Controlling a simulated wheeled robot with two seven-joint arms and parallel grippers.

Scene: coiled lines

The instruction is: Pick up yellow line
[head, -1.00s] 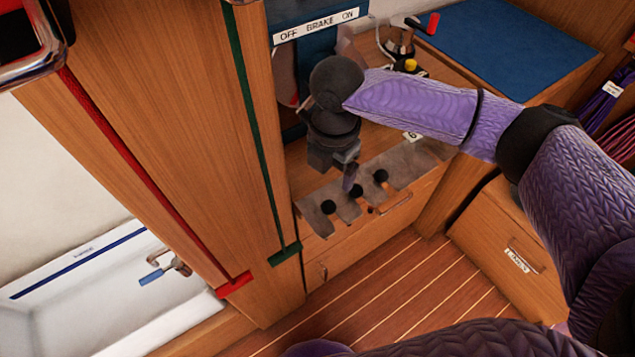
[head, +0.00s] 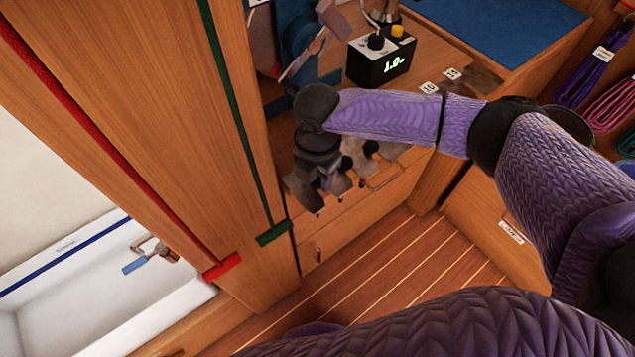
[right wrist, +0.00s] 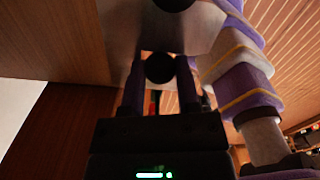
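No yellow line can be made out in either view. Coiled lines hang at the right edge of the head view: a purple coil (head: 588,75) with a white tag, a pink coil (head: 612,104) and part of a dark green one (head: 627,143). My right gripper (head: 325,207) points down at the grey notched plate on the counter front, far left of the coils. In the right wrist view its two fingers (right wrist: 160,98) stand apart, with a dark round knob (right wrist: 160,68) showing between them; contact is unclear. My left gripper is out of view.
A black box (head: 380,66) with a lit readout stands on the counter behind my right arm. The grey plate (head: 410,155) has several dark knobs. A wooden panel with red (head: 95,130) and green (head: 236,115) strips stands left. The plank floor (head: 370,260) is clear.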

